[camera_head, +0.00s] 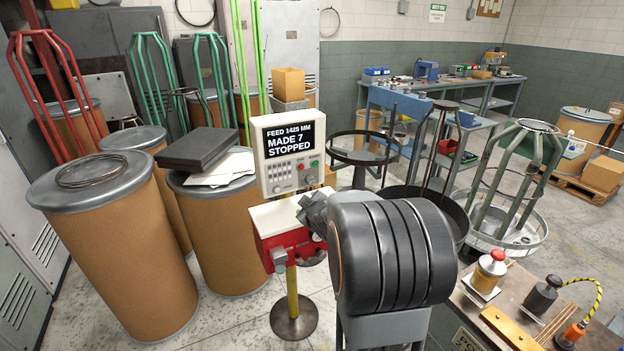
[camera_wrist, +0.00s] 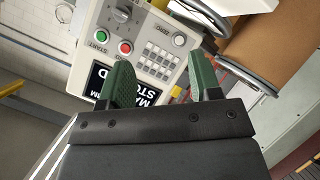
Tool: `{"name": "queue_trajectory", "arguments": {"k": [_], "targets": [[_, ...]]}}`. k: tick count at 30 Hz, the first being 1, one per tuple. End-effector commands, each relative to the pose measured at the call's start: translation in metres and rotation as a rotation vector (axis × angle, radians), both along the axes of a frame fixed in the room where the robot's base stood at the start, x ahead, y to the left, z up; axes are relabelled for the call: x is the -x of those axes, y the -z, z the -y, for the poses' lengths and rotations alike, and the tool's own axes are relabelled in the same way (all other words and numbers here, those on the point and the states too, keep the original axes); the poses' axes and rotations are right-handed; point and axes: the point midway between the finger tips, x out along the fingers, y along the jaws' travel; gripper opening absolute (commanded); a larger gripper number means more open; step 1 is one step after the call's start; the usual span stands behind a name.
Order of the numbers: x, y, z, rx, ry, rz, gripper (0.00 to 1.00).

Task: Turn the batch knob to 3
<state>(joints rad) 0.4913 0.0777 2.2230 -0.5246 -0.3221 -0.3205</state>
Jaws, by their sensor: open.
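The batch knob (camera_wrist: 122,15) is a small dark knob with marks around it, on the pale control panel (camera_wrist: 147,32) at the top left of the wrist view. Its setting is too small to read. My gripper (camera_wrist: 161,62) is open and empty, its two green fingers apart in front of the panel. The knob lies beyond the left finger's tip, apart from it. In the head view the control panel (camera_head: 257,150) stands on a yellow post. Its screen (camera_head: 290,139) reads FEED 1425 MM, MADE 7, STOPPED. My arm hides my fingertips there.
A green START button (camera_wrist: 102,35), a red STOP button (camera_wrist: 126,47) and a keypad (camera_wrist: 160,62) share the panel. A red and white box (camera_head: 272,222) sits below it. Brown drums (camera_head: 112,250) stand on the left. A bench (camera_head: 480,325) is at front right.

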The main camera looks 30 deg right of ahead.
Motion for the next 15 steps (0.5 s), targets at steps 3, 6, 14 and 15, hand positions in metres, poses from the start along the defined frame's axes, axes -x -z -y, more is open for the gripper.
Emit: {"name": "queue_trajectory", "arguments": {"k": [3,6,14,15], "targets": [[-0.014,0.007,0.045,0.119,-0.098,0.112,0.58],[-0.015,0.014,0.068,0.192,-0.178,0.201,0.58],[-0.003,0.026,0.097,0.288,-0.299,0.36,0.58],[-0.002,0.027,0.099,0.294,-0.308,0.371,0.58]]}}
